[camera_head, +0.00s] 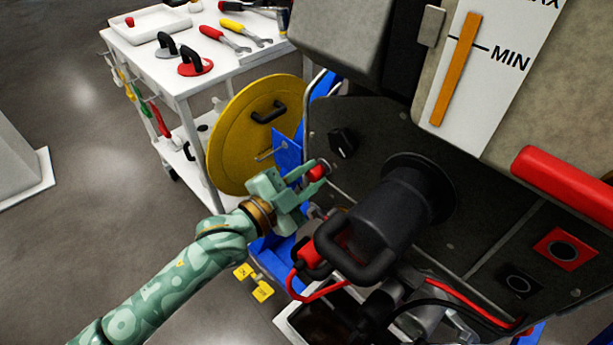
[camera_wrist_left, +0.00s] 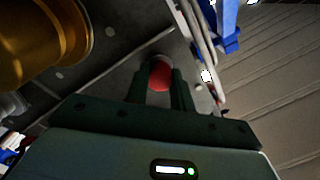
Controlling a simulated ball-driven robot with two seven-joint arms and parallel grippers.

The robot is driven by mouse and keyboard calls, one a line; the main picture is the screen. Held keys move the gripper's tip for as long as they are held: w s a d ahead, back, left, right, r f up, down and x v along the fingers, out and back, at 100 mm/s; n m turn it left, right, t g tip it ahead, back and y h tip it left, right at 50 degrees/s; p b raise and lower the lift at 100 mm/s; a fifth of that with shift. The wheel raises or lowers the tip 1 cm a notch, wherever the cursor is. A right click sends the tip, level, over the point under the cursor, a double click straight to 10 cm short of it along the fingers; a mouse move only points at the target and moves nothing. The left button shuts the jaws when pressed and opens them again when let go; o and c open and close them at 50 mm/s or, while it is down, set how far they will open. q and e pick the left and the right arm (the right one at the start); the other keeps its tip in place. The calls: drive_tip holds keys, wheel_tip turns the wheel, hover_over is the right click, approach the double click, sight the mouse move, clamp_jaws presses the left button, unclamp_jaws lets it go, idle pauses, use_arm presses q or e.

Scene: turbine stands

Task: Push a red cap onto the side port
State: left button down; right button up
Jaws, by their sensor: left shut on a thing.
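My left gripper (camera_head: 309,184) is at the left edge of the dark machine panel (camera_head: 380,150). It is shut on a small red cap (camera_head: 317,172). In the left wrist view the red cap (camera_wrist_left: 161,77) sits between the tips of the two dark fingers, close to a dark panel surface (camera_wrist_left: 115,50). The side port is not clearly visible; the cap and fingers may cover it. I cannot tell whether the cap touches the port. My right gripper is not in view.
A large black cylinder (camera_head: 400,200) with a handle sticks out right of the gripper. A black knob (camera_head: 342,142) is above it. A yellow disc (camera_head: 245,135) stands behind. A white tool cart (camera_head: 150,70) at the upper left holds tools and a tray.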

use_arm(q)
drive_tip(key=shift+w+r, duration=0.15)
drive_tip(key=shift+r, duration=0.15)
drive_tip(key=shift+d, duration=0.1)
drive_tip(key=c, duration=1.5)
unclamp_jaws()
drive_tip(key=o, duration=0.4)
drive_tip(key=shift+w+d, duration=0.15)
drive_tip(key=shift+d, duration=0.05)
drive_tip(key=shift+w+d+f, duration=0.1)
drive_tip(key=shift+d+f, duration=0.1)
drive_tip(key=shift+a, duration=0.1)
drive_tip(key=shift+o, duration=0.7)
drive_tip(key=shift+a, duration=0.1)
